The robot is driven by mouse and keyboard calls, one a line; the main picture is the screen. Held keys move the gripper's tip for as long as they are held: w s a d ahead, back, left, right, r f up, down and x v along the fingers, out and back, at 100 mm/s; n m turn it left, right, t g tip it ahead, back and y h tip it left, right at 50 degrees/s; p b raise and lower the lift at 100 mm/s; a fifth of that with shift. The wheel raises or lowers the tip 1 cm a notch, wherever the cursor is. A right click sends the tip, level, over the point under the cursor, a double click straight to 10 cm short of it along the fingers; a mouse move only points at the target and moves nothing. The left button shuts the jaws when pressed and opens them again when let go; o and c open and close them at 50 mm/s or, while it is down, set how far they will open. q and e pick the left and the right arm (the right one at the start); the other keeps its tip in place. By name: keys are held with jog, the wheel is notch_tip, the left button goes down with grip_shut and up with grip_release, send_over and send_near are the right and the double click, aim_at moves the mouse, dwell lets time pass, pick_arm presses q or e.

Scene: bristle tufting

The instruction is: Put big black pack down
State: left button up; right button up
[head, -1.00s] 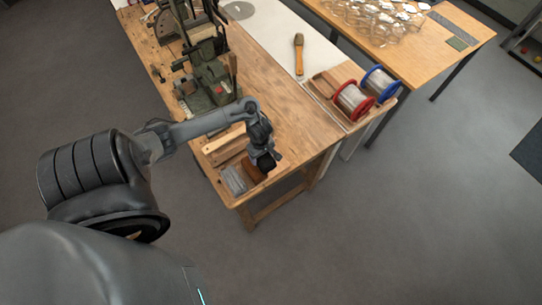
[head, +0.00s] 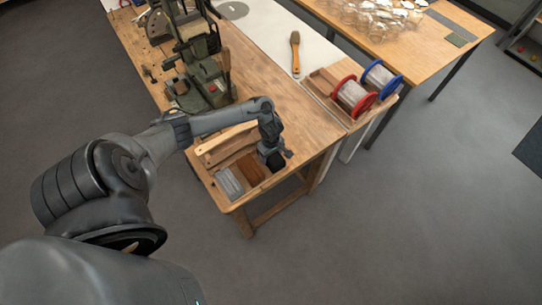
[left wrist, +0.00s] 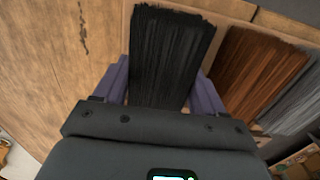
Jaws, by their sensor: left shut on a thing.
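The big black pack (left wrist: 172,55) is a dark block of bristles, held between the purple fingers of my left gripper (left wrist: 162,88) in the left wrist view. In the head view my left gripper (head: 271,151) is at the right end of the wooden tray (head: 238,204), with the black pack (head: 275,162) below it. The pack is at the tray's right-hand compartment, beside the brown pack (head: 249,168). I cannot tell whether its underside touches the tray floor. The brown pack (left wrist: 262,68) also shows in the left wrist view. My right gripper is not in view.
A grey pack (head: 229,183) lies left of the brown one in the tray. A green machine (head: 203,85) stands behind on the workbench (head: 290,115).

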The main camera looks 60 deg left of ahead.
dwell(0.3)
pick_arm(q)
jog(key=o, duration=1.3)
jog(key=shift+f, duration=0.1)
